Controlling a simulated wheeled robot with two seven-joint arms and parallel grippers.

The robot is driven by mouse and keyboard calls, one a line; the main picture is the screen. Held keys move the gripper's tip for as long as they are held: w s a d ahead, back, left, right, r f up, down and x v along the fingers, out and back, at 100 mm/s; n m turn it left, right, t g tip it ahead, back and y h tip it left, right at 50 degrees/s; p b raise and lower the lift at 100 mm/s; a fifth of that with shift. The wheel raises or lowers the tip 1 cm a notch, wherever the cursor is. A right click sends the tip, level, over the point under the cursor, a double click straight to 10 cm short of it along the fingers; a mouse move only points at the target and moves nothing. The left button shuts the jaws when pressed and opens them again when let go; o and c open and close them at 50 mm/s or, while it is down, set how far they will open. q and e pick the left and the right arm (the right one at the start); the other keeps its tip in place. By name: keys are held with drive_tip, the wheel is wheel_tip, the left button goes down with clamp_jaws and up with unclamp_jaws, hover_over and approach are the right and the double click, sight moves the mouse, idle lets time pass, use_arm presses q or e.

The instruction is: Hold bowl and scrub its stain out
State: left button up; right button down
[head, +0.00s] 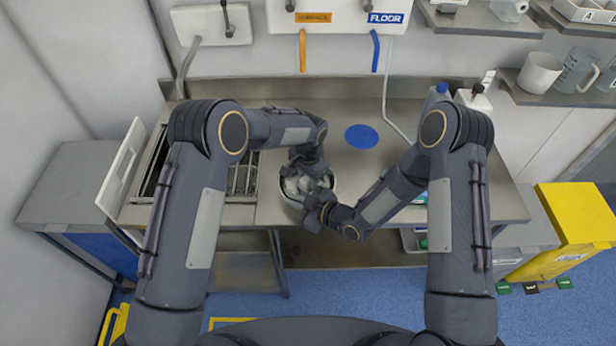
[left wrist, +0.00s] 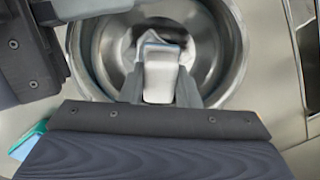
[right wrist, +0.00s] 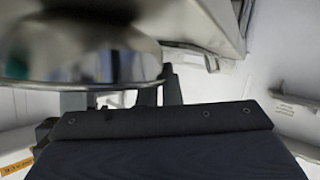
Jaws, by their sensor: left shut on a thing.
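The steel bowl (head: 288,199) stands at the front of the counter; its round wall (left wrist: 222,50) fills the upper left wrist view. My left gripper (head: 307,170) points down into it. Its fingers (left wrist: 160,88) are shut on a pale, blocky scrubber (left wrist: 160,70), with whitish cloth-like material around its far end inside the bowl. My right gripper (head: 318,206) is at the bowl's near right side. In the right wrist view the bowl (right wrist: 90,65) is close to its fingers (right wrist: 122,97), which stand apart with a gap between them. The fingertips are partly hidden, and the stain cannot be made out.
A blue disc (head: 361,136) lies on the steel counter (head: 400,140) behind the bowl. A rack (head: 243,174) is to the left. A blue-capped bottle (head: 435,97) stands at the back right. The counter's middle is mostly clear. A yellow bin (head: 575,225) stands at the right.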

use_arm(q)
drive_tip(key=shift+f, duration=0.25)
drive_tip(key=shift+w+a, duration=0.1)
drive_tip(key=shift+a, duration=0.1)
drive_tip(key=shift+w+a, duration=0.2)
drive_tip(key=shift+a, duration=0.2)
drive_tip(key=shift+s+d, duration=0.3)
drive_tip(key=shift+d, duration=0.3)
drive_tip(key=shift+s+d, duration=0.25)
drive_tip(key=shift+d, duration=0.3)
drive_tip(key=shift+a, duration=0.1)
drive_tip(key=shift+w+a, duration=0.25)
drive_tip(key=shift+a, duration=0.25)
drive_tip(key=shift+w+a, duration=0.25)
drive_tip(key=shift+a, duration=0.25)
drive_tip(key=shift+d, duration=0.15)
